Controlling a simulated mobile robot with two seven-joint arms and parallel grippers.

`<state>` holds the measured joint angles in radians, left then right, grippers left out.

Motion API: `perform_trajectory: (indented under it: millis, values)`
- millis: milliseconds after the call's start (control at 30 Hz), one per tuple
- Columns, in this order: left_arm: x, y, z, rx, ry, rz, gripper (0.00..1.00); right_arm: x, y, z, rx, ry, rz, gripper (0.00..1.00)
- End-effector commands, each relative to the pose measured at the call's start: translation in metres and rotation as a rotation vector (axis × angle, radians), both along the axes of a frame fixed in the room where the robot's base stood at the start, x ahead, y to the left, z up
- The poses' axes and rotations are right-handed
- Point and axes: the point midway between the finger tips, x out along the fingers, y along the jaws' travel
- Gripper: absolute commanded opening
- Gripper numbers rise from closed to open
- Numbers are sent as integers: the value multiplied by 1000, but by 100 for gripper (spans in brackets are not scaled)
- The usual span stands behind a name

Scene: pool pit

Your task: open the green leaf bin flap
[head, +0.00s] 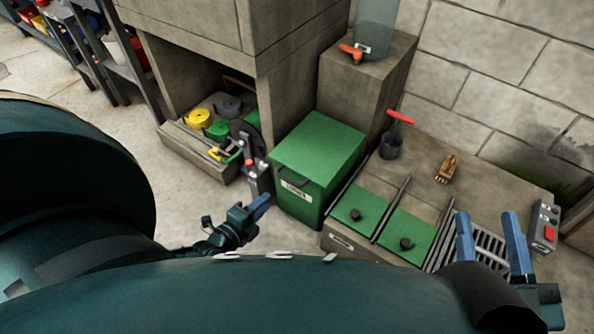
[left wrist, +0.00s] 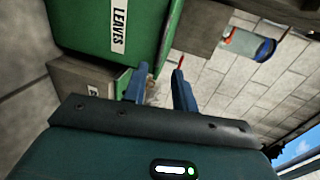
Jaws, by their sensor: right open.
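The green leaf bin (head: 322,147) stands in the middle of the head view, its green top closed. A dark bar handle (head: 290,175) runs along its upper front edge, above a white label. In the left wrist view the bin (left wrist: 85,25) fills the upper left, with its LEAVES label (left wrist: 119,27) seen sideways. My left gripper (head: 262,204) is low in front of the bin's left side, apart from the handle. In the left wrist view its two blue fingers (left wrist: 160,88) are spread with nothing held. My right gripper (head: 494,238) is open and empty, over a grate at the right.
A low concrete box with two green lids (head: 407,238) adjoins the bin on the right. A grate (head: 490,246) and a grey control box with a red button (head: 545,226) lie further right. A concrete cubby (head: 180,140) with coiled yellow and green items stands left. Floor is clear at lower left.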

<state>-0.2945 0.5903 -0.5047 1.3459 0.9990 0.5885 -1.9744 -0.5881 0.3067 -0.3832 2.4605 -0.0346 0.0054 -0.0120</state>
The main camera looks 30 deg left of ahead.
Motion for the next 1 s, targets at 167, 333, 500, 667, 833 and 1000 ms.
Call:
perform_trajectory:
  millis: [167, 333, 500, 667, 833, 1000]
  values:
    - [29, -3, -9, 0, -6, -2, 28, 5, -1, 7, 1, -94, 7, 43]
    - [66, -5, -18, -1, -6, -2, 28, 11, -4, 30, -18, -281, 10, 43]
    - [97, -8, -24, -2, -5, -3, 28, 9, -6, 53, -35, -458, 12, 43]
    - [115, -10, -27, -2, -2, -2, 28, 5, -7, 67, -48, -571, 14, 43]
    - [123, -11, -26, -2, -1, -3, 28, 3, -7, 75, -52, -620, 15, 43]
    - [123, -11, -26, -2, 0, -3, 28, 2, -7, 76, -52, -624, 15, 43]
